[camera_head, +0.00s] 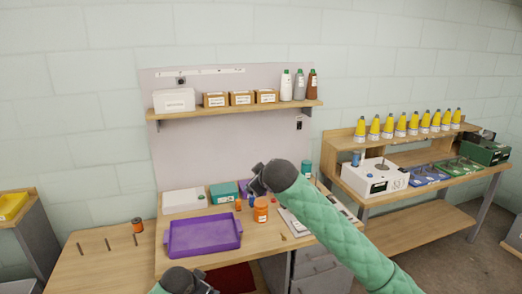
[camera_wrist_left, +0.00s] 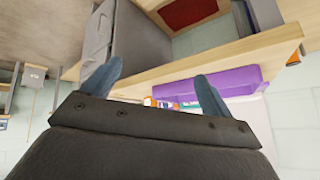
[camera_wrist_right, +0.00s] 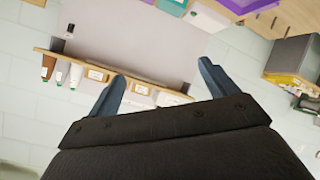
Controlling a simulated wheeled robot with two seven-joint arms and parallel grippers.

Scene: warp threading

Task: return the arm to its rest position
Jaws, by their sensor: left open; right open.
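My right arm reaches up from the lower right in the head view, in a green sleeve. Its dark gripper (camera_head: 258,180) is in the air in front of the workbench's back. In the right wrist view the two blue fingers (camera_wrist_right: 160,87) are spread with nothing between them. My left gripper (camera_head: 187,281) shows at the bottom edge of the head view, near the bench's front edge; its fingers are hard to make out there. In the left wrist view its blue fingers (camera_wrist_left: 157,86) are apart and empty.
A purple tray (camera_head: 203,252) and an orange jar (camera_head: 261,214) stand on the bench. An orange spool (camera_head: 137,226) and several short pegs (camera_head: 107,243) are on the left table. A shelf (camera_head: 235,109) holds boxes and bottles. A side bench (camera_head: 430,178) with yellow cones is at right.

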